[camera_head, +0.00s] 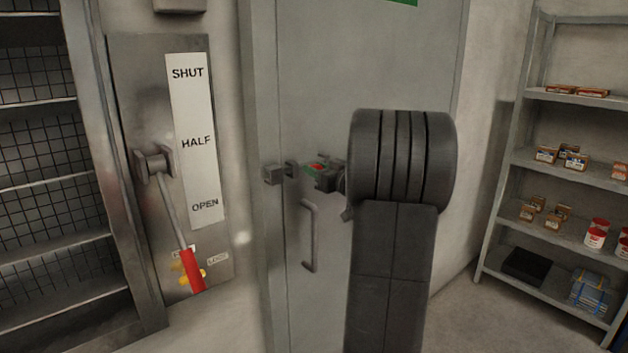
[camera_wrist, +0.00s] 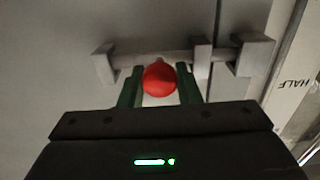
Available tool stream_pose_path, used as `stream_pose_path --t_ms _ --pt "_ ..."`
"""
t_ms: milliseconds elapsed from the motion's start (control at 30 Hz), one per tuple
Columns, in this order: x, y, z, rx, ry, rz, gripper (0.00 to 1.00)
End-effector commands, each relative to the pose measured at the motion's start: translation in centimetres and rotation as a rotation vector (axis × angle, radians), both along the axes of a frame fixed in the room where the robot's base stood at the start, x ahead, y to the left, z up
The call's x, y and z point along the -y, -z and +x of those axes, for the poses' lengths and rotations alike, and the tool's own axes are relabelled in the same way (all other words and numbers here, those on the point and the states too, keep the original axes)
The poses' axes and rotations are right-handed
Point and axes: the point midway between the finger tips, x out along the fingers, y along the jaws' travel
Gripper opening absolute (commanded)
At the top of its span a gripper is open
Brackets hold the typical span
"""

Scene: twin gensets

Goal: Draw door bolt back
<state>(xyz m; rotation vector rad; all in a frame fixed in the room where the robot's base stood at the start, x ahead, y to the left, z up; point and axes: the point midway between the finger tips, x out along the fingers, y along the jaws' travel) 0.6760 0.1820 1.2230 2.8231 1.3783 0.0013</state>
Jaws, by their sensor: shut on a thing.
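The door bolt is a pale grey bar (camera_wrist: 181,56) running sideways through brackets on the grey door (camera_head: 300,80). Its red knob (camera_wrist: 159,79) sits between the green fingers of my gripper (camera_wrist: 160,88), which is shut on it. In the wrist view the bar passes the right bracket (camera_wrist: 201,58) and appears to reach the block-shaped keeper (camera_wrist: 251,55). In the head view the keeper (camera_head: 273,174) is at the door's left edge, and my gripper (camera_head: 316,168) is at the red knob to its right. My arm hides the bolt's right end there.
A door handle (camera_head: 310,235) hangs just below the bolt. Left of the door is a lever with a red grip (camera_head: 193,270) beside a SHUT/HALF/OPEN plate (camera_head: 195,110), lever pointing down. Shelving (camera_head: 560,165) with boxes and tins stands at the right. Bare floor shows between door and shelving.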

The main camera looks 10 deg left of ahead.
Motion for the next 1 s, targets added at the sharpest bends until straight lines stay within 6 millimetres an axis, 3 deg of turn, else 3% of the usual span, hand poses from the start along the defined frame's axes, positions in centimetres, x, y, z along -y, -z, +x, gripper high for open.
stream_pose_path --t_ms 33,333,733,767,800,867,1000 --pt "0.2 0.6 0.3 0.004 0.001 0.0 0.0" --pt "1.8 0.3 2.2 0.001 0.001 0.0 0.0" --pt "2.1 -0.1 2.5 -0.001 0.004 -0.001 0.0" --pt "2.1 -0.1 2.5 -0.001 0.005 -0.001 0.32" --pt "2.1 -0.1 2.5 0.0 0.005 0.0 0.4" --pt "2.1 -0.1 2.5 0.0 0.004 0.0 0.49" --pt "2.0 0.0 2.5 0.0 0.003 0.0 0.49"
